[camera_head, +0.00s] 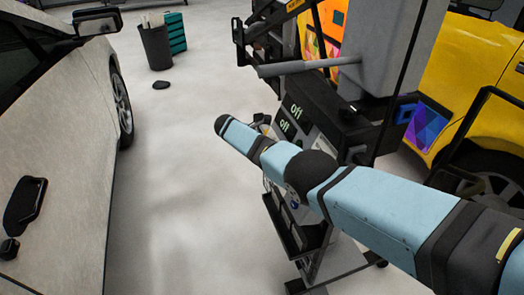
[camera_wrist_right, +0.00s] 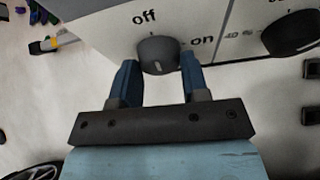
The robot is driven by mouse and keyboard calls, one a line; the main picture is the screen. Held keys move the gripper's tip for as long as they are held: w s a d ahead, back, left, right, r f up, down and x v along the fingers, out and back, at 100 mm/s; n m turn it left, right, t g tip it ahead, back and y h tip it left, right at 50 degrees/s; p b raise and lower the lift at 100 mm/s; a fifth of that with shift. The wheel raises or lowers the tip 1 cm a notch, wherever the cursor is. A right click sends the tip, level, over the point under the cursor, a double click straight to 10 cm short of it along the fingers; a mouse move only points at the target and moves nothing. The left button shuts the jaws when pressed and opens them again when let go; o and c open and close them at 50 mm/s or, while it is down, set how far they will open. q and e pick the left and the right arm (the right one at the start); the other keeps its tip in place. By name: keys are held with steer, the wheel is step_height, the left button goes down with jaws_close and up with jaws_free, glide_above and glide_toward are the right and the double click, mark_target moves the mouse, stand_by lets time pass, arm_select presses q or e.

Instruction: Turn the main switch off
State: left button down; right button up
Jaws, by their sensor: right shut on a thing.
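The switch is a dark round knob (camera_wrist_right: 158,52) on a pale panel (camera_wrist_right: 100,28) in the right wrist view. The word "off" is printed above it and "on" to its right. A small light mark shows on the knob's lower face. My right gripper (camera_wrist_right: 158,68) has one blue finger on each side of the knob and is shut on it. In the head view, my right arm crosses in front of the machine (camera_head: 295,112), and the knob and fingertips cannot be made out there. My left gripper is not in view.
A second dark knob (camera_wrist_right: 291,33) sits on the panel to the right. A white car (camera_head: 60,150) stands left, a yellow car (camera_head: 470,70) right. Open floor (camera_head: 180,180) lies between the white car and the machine.

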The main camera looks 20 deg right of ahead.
arm_select(q)
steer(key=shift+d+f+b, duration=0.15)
steer(key=shift+b, duration=0.2)
arm_select(e)
steer(key=shift+n, duration=0.4)
steer(key=o, duration=0.9)
arm_select(q)
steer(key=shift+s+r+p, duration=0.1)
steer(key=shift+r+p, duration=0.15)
steer(key=shift+p, duration=0.6)
arm_select(e)
steer(key=v, duration=1.3)
steer(key=shift+w+a+r, duration=0.15)
steer(key=shift+a+r, duration=0.1)
steer(key=shift+r, duration=0.05)
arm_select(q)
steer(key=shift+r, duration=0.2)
